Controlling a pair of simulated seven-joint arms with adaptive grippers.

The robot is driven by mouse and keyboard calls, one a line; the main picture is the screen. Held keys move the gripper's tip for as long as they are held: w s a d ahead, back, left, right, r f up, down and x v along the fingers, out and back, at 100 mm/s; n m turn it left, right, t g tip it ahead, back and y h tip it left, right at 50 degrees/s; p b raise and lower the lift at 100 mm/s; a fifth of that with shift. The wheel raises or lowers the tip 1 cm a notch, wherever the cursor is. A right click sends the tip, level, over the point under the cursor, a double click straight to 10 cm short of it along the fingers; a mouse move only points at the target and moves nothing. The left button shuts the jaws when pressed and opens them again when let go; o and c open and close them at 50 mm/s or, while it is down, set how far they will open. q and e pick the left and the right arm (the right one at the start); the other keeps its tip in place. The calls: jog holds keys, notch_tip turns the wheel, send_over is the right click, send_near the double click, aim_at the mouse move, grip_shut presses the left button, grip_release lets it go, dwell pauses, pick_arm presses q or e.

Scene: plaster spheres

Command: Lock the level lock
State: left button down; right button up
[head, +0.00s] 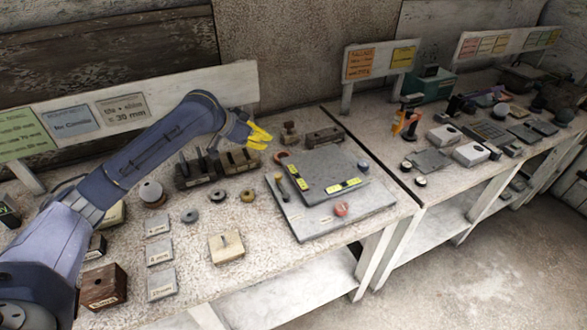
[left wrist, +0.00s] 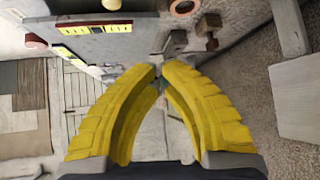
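A grey plate assembly (head: 312,218) lies on the left bench, a smaller plate stacked on a larger one. Two yellow-green level vials sit on it: the left vial (head: 299,178) and the front vial (head: 344,187). Vials also show in the left wrist view (left wrist: 92,28), upper left. A lever with a pale knob (head: 280,178) is at the plate's left edge. A red ring-like part (head: 282,157) is at its back left corner. My left gripper (head: 268,139) is above the bench, behind and left of the plates, its yellow fingertips together and empty (left wrist: 160,72). Which part is the lock is unclear.
A reddish ball (head: 341,209) is at the plate's front and a blue-grey ball (head: 363,166) at its right. Wooden holders (head: 238,160) stand below my gripper. A pale block with a peg (head: 226,247) stands front left. A second bench with clutter is at right.

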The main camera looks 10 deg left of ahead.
pick_arm(q)
jog(key=g, duration=0.2)
send_near(289, 169)
jog(key=s+a, duration=0.1)
jog(key=shift+r+m+h, duration=0.2)
jog(key=shift+m+h, duration=0.1)
jog(key=shift+m, duration=0.1)
jog(key=shift+x, duration=4.95)
jog(key=shift+w, duration=0.2)
